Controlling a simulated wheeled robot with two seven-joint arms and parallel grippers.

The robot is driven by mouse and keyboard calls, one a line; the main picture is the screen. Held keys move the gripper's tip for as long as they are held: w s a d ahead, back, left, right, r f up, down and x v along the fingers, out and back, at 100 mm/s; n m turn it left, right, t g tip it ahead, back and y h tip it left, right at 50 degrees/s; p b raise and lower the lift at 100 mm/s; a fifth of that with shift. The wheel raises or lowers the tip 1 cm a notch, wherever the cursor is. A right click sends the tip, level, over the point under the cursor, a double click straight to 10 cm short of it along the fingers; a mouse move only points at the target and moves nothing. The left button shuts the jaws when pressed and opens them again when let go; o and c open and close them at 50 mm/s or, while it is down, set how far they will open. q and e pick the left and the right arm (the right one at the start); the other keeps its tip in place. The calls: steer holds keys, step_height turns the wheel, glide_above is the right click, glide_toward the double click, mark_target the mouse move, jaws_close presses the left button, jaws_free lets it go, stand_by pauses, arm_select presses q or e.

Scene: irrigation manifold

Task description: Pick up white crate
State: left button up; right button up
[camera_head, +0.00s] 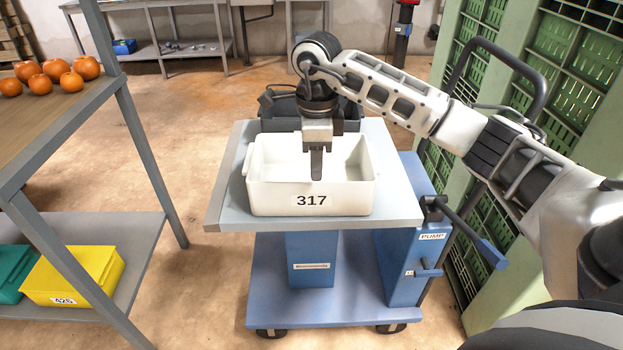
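The white crate (270,196), labelled 317, stands upright on the grey top of a blue lift cart (228,205). My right gripper (317,165) points down over the middle of the crate, its fingers reaching inside the crate's opening in this view. From this angle the fingers overlap into one narrow shape, so I cannot tell whether they are open or shut, or whether they touch a crate wall. My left gripper is not in view.
A dark crate (276,110) sits behind the white crate on the cart. A shelf at left carries several orange fruits (56,69), with a yellow crate (88,278) and a green crate (12,270) below. Stacked green crates (572,95) stand at right, beside the cart handle. Floor left of the cart is clear.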

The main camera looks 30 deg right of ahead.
steer(key=f, duration=0.8)
steer(key=shift+w+a+f, duration=0.1)
steer(key=shift+w+a, duration=0.05)
steer(key=shift+a, duration=0.25)
jaws_close()
